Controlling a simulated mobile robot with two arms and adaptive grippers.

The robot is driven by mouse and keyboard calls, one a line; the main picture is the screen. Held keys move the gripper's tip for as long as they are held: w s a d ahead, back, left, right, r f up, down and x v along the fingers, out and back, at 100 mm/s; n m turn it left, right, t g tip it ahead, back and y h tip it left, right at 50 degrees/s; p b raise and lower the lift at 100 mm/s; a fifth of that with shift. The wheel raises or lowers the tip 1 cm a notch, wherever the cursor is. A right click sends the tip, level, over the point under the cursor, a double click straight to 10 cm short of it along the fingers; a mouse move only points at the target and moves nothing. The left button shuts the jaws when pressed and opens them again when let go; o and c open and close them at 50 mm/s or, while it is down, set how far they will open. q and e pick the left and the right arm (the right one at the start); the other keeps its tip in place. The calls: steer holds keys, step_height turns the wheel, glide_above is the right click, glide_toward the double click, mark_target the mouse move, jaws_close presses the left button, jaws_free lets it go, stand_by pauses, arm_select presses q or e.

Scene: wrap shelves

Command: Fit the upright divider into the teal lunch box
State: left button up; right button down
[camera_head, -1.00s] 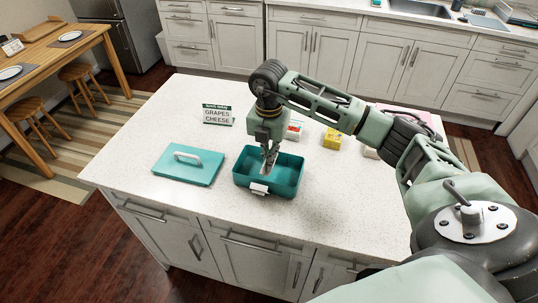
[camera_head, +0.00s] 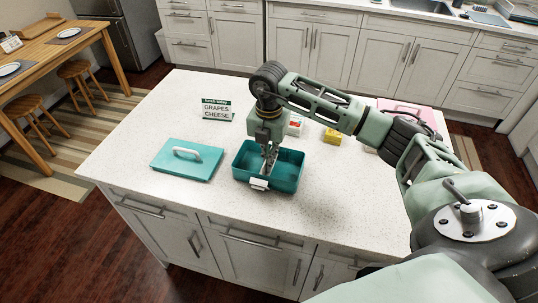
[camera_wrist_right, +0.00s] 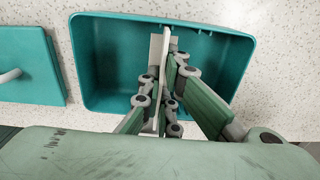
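The open teal lunch box (camera_head: 298,175) stands on the island counter, with a white latch on its front. My right gripper (camera_head: 268,163) reaches down into the box from above. In the right wrist view its fingers (camera_wrist_right: 160,98) are closed around a thin pale divider (camera_wrist_right: 154,55). The divider stands on edge inside the box and runs from the gripper toward the far wall in that view. The fingers hide part of it, and I cannot tell whether its lower edge touches the floor. My left gripper is out of view.
The teal lid (camera_head: 182,165) with a white handle lies left of the box. A yellow block (camera_head: 332,136) and a pink box (camera_head: 405,108) are at the back right. The front counter is clear.

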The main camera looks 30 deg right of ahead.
steer(key=shift+f+b, duration=1.05)
steer(key=shift+f, duration=0.5)
steer(key=c, duration=1.9)
jaws_free()
steer(key=shift+o, duration=0.2)
steer(key=shift+r, duration=0.15)
step_height(320, 180, up, 12)
steer(key=shift+f, duration=0.1)
steer(key=shift+f, duration=0.1)
